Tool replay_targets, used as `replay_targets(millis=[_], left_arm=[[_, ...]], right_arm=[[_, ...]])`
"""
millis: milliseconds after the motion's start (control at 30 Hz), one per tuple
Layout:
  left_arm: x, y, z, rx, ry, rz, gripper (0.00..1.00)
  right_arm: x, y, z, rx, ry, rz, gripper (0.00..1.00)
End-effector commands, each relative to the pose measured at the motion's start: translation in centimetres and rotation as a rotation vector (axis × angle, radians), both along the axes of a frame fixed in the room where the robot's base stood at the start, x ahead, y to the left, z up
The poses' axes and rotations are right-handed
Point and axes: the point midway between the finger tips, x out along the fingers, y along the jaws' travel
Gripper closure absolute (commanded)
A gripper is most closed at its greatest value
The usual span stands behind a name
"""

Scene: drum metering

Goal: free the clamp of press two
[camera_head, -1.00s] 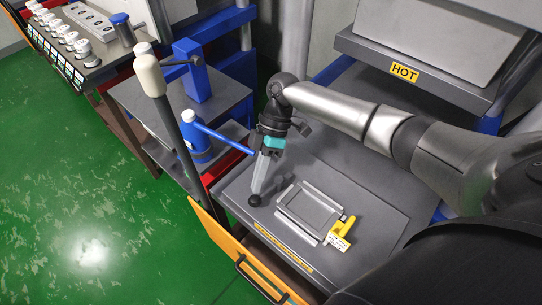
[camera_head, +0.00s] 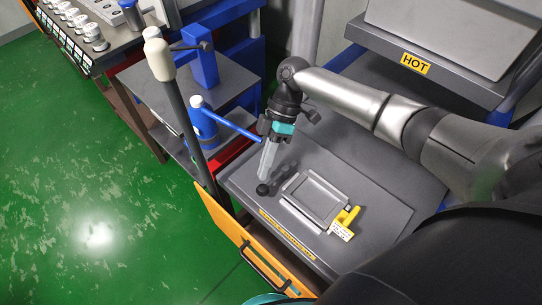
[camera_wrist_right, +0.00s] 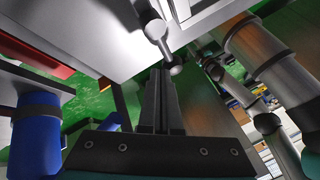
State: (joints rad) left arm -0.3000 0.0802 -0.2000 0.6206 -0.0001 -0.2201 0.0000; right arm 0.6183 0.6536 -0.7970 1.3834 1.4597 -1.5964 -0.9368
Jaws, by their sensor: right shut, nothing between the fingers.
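My right gripper (camera_head: 266,173) points down over the grey press bed (camera_head: 385,215), shut and empty. A dark ball knob (camera_head: 262,189) shows at its fingertips; I cannot tell whether they touch. In the right wrist view the shut fingers (camera_wrist_right: 160,95) reach toward a metal bar with ball ends (camera_wrist_right: 157,34), the nearer ball just beside the tips. A metal frame (camera_head: 290,193) lies on the bed right of the gripper. A yellow piece (camera_head: 348,216) with a white label sits at the frame's right corner. My left gripper is not visible.
The upper platen marked HOT (camera_head: 415,63) overhangs at the back right. An orange panel with a handle (camera_head: 240,232) stands at the bed's front. On the left are a white-topped lever (camera_head: 160,60), a blue cylinder (camera_head: 203,130) and a blue bar (camera_head: 230,124).

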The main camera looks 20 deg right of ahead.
Motion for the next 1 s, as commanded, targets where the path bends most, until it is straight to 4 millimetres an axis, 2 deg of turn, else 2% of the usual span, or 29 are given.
replay_targets(millis=[300, 500, 700, 1000], left_arm=[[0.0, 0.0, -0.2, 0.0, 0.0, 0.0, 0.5], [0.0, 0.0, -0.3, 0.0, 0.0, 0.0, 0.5], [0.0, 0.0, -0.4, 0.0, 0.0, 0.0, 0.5], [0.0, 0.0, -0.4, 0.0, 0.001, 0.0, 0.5]], right_arm=[[2.7, -3.8, 6.3, -0.006, -0.011, -0.006, 1.0], [4.0, -5.8, 9.7, -0.007, -0.011, -0.007, 1.0], [4.6, -6.8, 11.5, -0.007, -0.008, -0.006, 1.0], [4.7, -7.0, 11.8, -0.007, -0.008, -0.006, 1.0]])
